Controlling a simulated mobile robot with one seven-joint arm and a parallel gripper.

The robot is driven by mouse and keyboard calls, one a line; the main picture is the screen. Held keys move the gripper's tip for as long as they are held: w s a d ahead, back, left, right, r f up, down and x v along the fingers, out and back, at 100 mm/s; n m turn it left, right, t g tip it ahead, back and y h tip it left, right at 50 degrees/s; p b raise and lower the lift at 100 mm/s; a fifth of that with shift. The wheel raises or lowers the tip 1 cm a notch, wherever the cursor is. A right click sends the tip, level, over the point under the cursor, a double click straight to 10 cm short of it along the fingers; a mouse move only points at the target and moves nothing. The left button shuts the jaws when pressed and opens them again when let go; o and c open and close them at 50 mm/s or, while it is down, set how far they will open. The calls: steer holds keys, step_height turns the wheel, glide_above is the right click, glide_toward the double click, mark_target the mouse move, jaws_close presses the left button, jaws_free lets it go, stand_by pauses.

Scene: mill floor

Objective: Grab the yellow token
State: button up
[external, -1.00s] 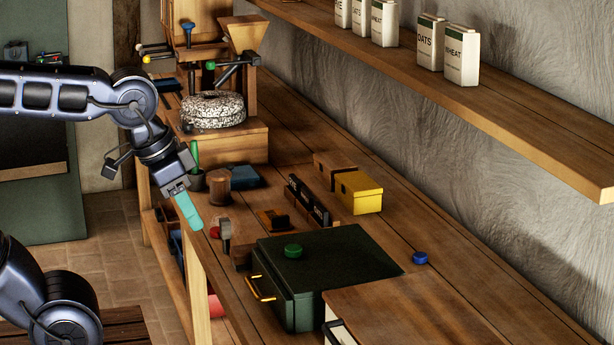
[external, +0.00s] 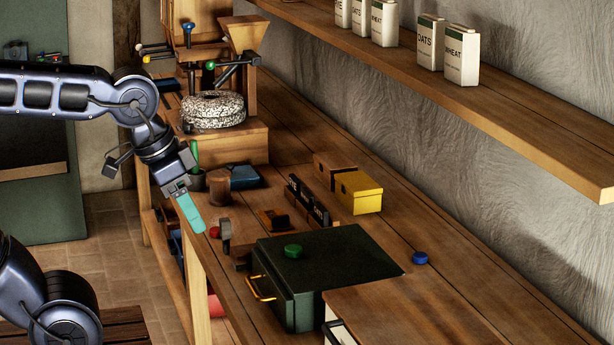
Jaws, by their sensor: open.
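I cannot make out a yellow token in the external view. Round tokens that show are a green one (external: 293,251) on the dark green cabinet, a blue one (external: 420,258) on the bench to its right, and a red one (external: 214,232) near the bench's left edge. My gripper (external: 192,214) has teal fingers and points down at the bench's left edge, just left of the red token. It is open, seen side-on, with nothing visible in it.
The dark green cabinet (external: 338,262) with a brass handle stands on the bench (external: 440,275). A yellow box (external: 359,193) sits behind it, beside a brown box (external: 333,166). A millstone (external: 213,109) stands at the far end. A shelf (external: 500,105) with cartons overhangs the right.

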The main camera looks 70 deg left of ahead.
steer(key=w+a+r+m+g, duration=0.1)
steer(key=w+a+r+m, duration=0.15)
steer(key=w, duration=0.65)
steer(key=w+a+r+m, duration=0.15)
steer(key=w+a, duration=0.25)
steer(key=w, duration=0.4)
steer(key=w+a+f+m+g, duration=0.1)
steer(key=w+a+f+m, duration=0.15)
steer(key=w+a, duration=1.05)
steer(key=w+a+f+m+g, duration=0.1)
steer(key=w+a+f, duration=0.4)
steer(key=a+f, duration=0.35)
steer(key=w+a+f+m+h, duration=0.1)
steer(key=w+a+f+m, duration=0.1)
steer(key=w+a+f, duration=0.55)
steer(key=w+a+f+m+g, duration=0.1)
steer(key=w+a+f, duration=0.3)
steer(key=a+f, duration=0.6)
steer(key=f, duration=0.6)
steer(key=w+f, duration=0.1)
steer(key=f, duration=0.2)
steer(key=shift+w+d+f, duration=0.1)
steer(key=shift+d+f, duration=0.05)
steer(key=shift+f, duration=0.2)
steer(key=shift+c, duration=0.2)
steer(key=c, duration=1)
